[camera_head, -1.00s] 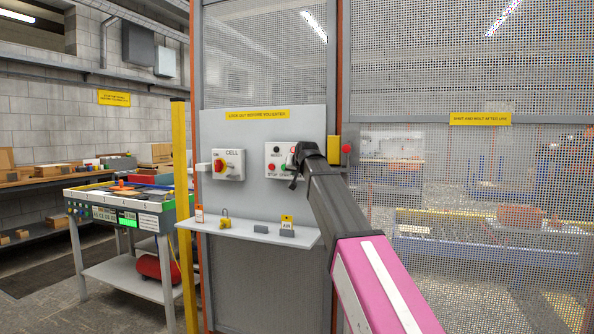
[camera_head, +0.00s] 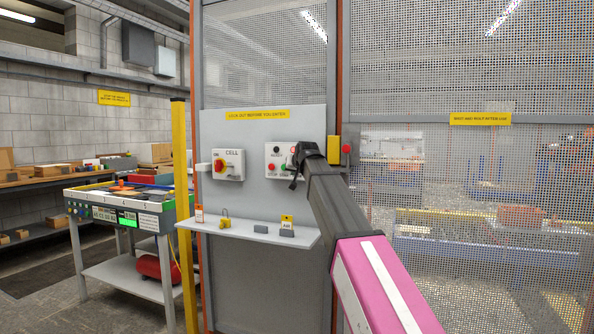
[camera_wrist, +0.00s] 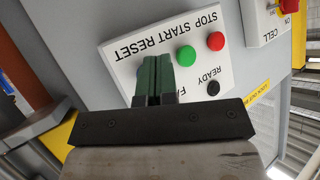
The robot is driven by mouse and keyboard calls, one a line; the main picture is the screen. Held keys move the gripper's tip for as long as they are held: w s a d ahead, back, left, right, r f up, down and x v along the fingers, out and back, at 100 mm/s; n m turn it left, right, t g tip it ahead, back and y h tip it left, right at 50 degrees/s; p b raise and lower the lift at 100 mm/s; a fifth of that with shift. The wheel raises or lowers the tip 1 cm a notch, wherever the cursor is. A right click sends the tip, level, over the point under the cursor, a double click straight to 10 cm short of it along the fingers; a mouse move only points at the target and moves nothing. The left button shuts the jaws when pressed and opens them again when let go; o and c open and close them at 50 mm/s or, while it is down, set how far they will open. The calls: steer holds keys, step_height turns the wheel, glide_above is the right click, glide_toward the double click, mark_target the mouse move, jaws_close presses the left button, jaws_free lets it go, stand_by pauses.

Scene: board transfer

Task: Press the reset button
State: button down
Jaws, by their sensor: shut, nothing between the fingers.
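The white control box (camera_head: 276,164) is on the grey panel in the head view, with my gripper (camera_head: 294,174) in front of its right part. The wrist view shows the box (camera_wrist: 135,75) upside down, labelled STOP, START and RESET. The red stop button (camera_wrist: 215,41) and green start button (camera_wrist: 186,56) are clear. The reset button is hidden behind my gripper's green fingers (camera_wrist: 155,62), which are shut with nothing between them and lie over the spot below the RESET label. I cannot tell whether the fingertips touch it. The dark READY lamp (camera_wrist: 213,88) shows; the fault lamp is hidden.
The CELL switch box (camera_head: 228,165) with a red knob is left of the control box. A shelf (camera_head: 250,231) with a padlock and small blocks juts out below. A yellow post (camera_head: 184,215) stands left, and mesh fencing (camera_head: 460,80) is on the right.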

steer(key=shift+w, duration=0.15)
steer(key=shift+w+d, duration=0.15)
steer(key=shift+w, duration=0.15)
steer(key=shift+w+d, duration=0.15)
steer(key=shift+w, duration=0.25)
stand_by(0.8)
steer(key=shift+s, duration=0.1)
steer(key=shift+s+a, duration=0.3)
steer(key=shift+s, duration=0.45)
steer(key=shift+s, duration=0.1)
steer(key=s, duration=0.1)
steer(key=s+a, duration=0.1)
steer(key=s, duration=0.2)
steer(key=shift+s+a, duration=0.25)
steer(key=shift+a, duration=0.1)
stand_by(0.7)
